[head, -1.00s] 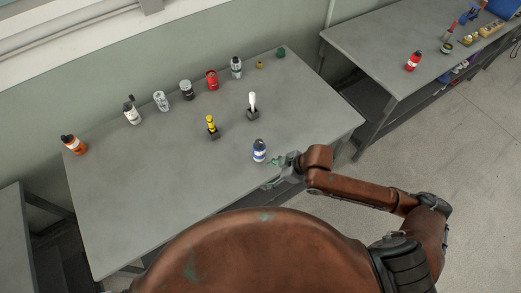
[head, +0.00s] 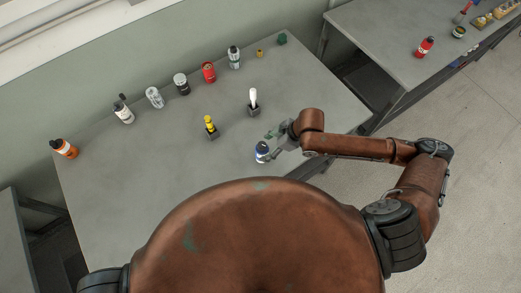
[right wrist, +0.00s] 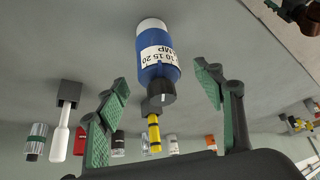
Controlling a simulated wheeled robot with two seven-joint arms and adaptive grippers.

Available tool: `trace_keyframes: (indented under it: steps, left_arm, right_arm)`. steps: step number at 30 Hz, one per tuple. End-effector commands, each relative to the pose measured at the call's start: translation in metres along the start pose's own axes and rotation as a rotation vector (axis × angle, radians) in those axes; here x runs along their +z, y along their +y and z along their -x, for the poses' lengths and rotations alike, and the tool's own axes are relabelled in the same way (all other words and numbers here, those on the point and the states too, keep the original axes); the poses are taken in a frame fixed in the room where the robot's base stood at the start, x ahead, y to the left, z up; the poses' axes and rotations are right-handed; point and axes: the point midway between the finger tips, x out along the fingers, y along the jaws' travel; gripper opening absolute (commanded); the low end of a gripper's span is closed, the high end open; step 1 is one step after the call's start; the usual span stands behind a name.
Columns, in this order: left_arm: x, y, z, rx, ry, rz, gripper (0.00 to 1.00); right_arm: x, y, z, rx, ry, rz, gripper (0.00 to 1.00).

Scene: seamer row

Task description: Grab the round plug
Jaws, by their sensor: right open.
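No single thing is plainly the round plug. On the table (head: 130,190) a yellow-handled piece (head: 210,123) and a white-handled piece (head: 253,96) each stand in a small dark block. A blue bottle with a white label (head: 262,150) stands nearer to me. My right gripper (head: 274,144) is open just beside the bottle. In the right wrist view the blue bottle (right wrist: 158,68) shows between the open fingers (right wrist: 163,82), with the yellow-handled piece (right wrist: 153,134) beyond it. My left gripper is out of view.
Along the table's back stand an orange bottle (head: 64,148), a white bottle (head: 123,110), a clear jar (head: 155,97), a dark can (head: 181,84), a red can (head: 208,72) and a grey bottle (head: 234,58). A second bench (head: 385,40) with a red bottle (head: 424,46) stands at right.

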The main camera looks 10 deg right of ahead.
Motion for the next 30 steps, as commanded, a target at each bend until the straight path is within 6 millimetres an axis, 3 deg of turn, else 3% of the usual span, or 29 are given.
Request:
trace_keyframes:
  steps: [4,8,13,21,30]
  left_arm:
    - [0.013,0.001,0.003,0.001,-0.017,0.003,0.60]
    - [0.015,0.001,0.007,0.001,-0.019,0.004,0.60]
    - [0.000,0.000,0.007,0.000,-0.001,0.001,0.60]
    - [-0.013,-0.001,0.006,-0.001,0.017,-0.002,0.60]
    - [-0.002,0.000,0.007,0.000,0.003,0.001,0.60]
  right_arm:
    - [0.004,0.001,-0.014,0.003,-0.001,-0.010,0.62]
    - [0.003,0.002,-0.034,0.002,0.000,-0.011,0.62]
    - [0.004,0.003,-0.052,0.004,-0.001,-0.009,0.62]
    - [0.003,0.003,-0.054,0.004,-0.001,-0.005,0.61]
    - [0.002,0.003,-0.054,0.003,-0.001,-0.005,0.41]
